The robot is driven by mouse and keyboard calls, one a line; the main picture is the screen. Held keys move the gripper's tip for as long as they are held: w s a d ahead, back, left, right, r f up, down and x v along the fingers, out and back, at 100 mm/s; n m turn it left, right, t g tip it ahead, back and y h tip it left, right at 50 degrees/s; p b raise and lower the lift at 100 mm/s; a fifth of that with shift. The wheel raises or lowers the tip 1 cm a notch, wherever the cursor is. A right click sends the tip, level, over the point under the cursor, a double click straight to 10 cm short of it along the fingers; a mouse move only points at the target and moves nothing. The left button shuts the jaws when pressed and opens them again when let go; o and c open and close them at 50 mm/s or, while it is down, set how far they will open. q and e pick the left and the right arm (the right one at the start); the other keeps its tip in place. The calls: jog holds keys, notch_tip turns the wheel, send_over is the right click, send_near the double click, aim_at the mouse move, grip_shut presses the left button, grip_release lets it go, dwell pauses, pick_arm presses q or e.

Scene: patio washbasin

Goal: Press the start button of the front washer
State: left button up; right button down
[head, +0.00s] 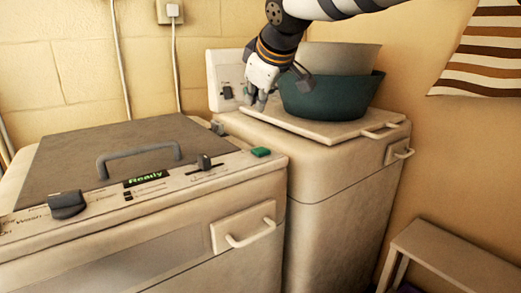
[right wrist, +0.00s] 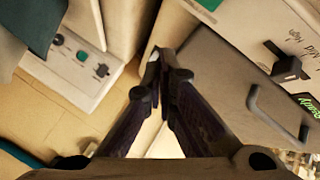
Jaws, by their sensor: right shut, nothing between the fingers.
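The front washer (head: 235,195) stands at the left, with a lit green "Ready" display (head: 145,179) on its top panel. A green button (head: 261,152) sits at the right end of that panel; I take it for the start button. Part of the green button also shows at the top edge of the right wrist view (right wrist: 210,4). My right gripper (head: 258,102) is above and behind the button, apart from it, near the back machine's panel. Its fingers (right wrist: 155,62) are shut and empty. My left gripper is not in view.
A second machine (head: 330,185) stands behind, with a teal basin (head: 330,97) and a pale basin (head: 342,57) on its lid. Its panel (right wrist: 88,55) has a small green button. The front washer has knobs (head: 67,204) and a lid handle (head: 138,157). A bench (head: 450,262) stands right.

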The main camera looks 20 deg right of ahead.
aim_at(258, 150)
jog(key=shift+f, duration=3.6)
jog(key=shift+f, duration=0.15)
jog(key=shift+f, duration=0.3)
jog(key=shift+f, duration=0.5)
jog(key=shift+r, duration=0.95)
jog(key=shift+r, duration=2.5)
